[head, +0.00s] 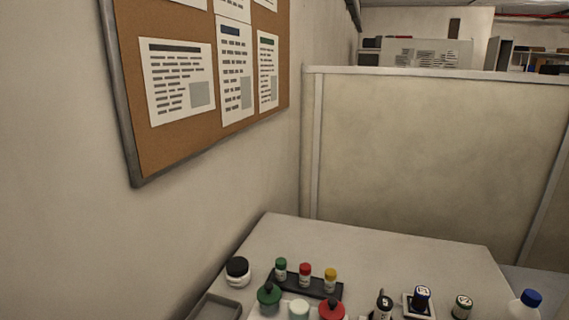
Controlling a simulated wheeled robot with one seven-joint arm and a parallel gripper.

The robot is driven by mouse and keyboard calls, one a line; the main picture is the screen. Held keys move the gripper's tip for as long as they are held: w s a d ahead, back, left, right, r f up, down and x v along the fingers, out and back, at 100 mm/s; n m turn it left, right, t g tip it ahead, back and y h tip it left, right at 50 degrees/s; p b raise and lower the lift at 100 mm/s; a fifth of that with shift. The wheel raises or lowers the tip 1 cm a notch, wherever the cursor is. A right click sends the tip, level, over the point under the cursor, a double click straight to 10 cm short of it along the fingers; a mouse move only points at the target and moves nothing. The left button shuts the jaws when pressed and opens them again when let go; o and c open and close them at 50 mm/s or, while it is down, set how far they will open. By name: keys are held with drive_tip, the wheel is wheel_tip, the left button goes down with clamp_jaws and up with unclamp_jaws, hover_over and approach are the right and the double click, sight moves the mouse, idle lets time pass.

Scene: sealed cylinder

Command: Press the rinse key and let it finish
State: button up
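No rinse key can be made out in the head view. My gripper is not in view. A pale table (380,250) fills the lower part, cut off by the bottom edge. Small capped bottles stand along its near part. One with a blue cap (421,296) is on a square pad (407,309). A black-capped bottle (383,304) is to its left and a dark-green-capped bottle (462,306) to its right. Whatever lies nearer on the table is out of frame.
A dark rack (318,287) holds green-, red- and yellow-capped vials. A black-lidded jar (237,271) and a grey tray (213,309) are at left; a white blue-capped bottle (526,304) at right. A partition (430,150) stands behind; the table's back is clear.

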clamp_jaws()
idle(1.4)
